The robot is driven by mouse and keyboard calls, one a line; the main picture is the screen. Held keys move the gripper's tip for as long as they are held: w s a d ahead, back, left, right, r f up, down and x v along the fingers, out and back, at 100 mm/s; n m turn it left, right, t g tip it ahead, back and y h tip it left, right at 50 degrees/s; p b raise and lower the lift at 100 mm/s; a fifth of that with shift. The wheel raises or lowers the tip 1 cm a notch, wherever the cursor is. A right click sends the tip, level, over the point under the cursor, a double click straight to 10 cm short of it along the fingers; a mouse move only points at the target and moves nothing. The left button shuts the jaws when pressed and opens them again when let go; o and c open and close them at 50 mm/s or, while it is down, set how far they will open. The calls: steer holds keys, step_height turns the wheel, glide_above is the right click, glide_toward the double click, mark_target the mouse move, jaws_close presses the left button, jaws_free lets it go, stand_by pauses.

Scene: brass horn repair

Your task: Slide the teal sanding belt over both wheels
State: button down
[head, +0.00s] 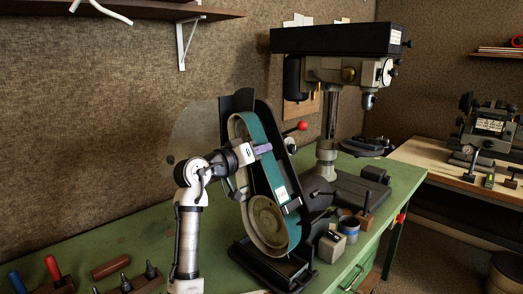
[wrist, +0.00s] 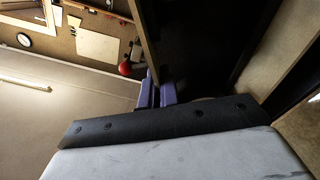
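The teal sanding belt (head: 270,172) hangs as a tall loop on the black belt sander (head: 240,104), with a white label on its front run. Its lower end runs around the pale lower wheel (head: 264,219). The upper wheel is mostly hidden, and I cannot tell how far the belt sits on either wheel. My gripper (head: 262,149) reaches in from the left to the belt's upper part. In the wrist view its purple fingers (wrist: 157,93) are close together, with the belt's thin edge (wrist: 148,35) running between them. They look shut on that edge.
A lever with a red knob (head: 302,126) stands right of the belt's top. A drill press (head: 328,110) stands behind. A blue-grey can (head: 349,227) and small blocks sit right of the sander. Tools (head: 52,268) lie at the front left of the green bench (head: 140,238).

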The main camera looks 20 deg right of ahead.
steer(key=shift+x, duration=0.9)
steer(key=c, duration=2.1)
jaws_free()
steer(key=o, duration=0.5)
steer(key=shift+o, duration=0.2)
steer(key=shift+a, duration=0.1)
steer(key=v, duration=0.6)
steer(key=shift+s+a+b, duration=0.2)
steer(key=shift+a+b, duration=0.15)
steer(key=shift+a, duration=0.05)
